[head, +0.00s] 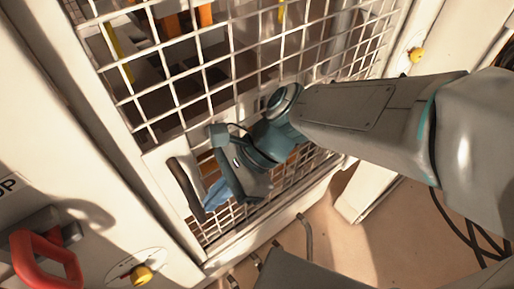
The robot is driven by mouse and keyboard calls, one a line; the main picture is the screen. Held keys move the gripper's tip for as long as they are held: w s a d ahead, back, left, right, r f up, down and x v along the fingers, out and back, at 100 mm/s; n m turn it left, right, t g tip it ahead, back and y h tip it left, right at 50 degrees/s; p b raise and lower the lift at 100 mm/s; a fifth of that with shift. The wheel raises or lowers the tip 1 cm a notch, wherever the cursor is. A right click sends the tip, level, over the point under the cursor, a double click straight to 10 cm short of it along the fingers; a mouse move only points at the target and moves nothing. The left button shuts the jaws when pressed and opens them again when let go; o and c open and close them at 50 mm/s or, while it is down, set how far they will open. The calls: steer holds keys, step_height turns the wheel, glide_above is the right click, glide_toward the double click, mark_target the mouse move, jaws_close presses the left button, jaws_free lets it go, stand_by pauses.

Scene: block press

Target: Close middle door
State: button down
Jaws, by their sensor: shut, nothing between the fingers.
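The middle door is a wire mesh panel in a white frame (281,212), seen slanted across the centre of the head view. A dark brown upright handle (186,186) is on a white plate at the door's left edge. My gripper (214,196) is shut and empty, just right of the handle and in front of the lower mesh. Its blue tips point down and left. I cannot tell whether it touches the handle or mesh. My arm hides the door's lower right part. Whether the door sits flush in its frame is not clear.
A white panel on the left bears a red handle (47,259) and a yellow knob (141,275). Another yellow knob (417,55) is on the white frame at upper right. Dark cables (462,226) lie on the tan floor at lower right. Machinery shows behind the mesh.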

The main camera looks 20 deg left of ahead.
steer(key=w+d+f+v, duration=0.1)
steer(key=w+f+v, duration=0.1)
steer(key=v, duration=1.1)
steer(key=w+d+f+n+t+h, duration=0.2)
steer(key=d+t, duration=0.1)
steer(key=d, duration=0.5)
steer(key=w+d+f+n+t+h, duration=0.2)
steer(key=d+n+t, duration=0.1)
steer(key=d, duration=0.6)
steer(key=w+d+f+n+t+h, duration=0.1)
steer(key=w+d+f+n+t, duration=0.1)
steer(key=d, duration=0.7)
steer(key=n+t, duration=0.1)
steer(key=t, duration=0.1)
steer(key=shift+t+h, duration=0.3)
steer(key=shift+h, duration=0.1)
steer(key=shift+a, duration=0.15)
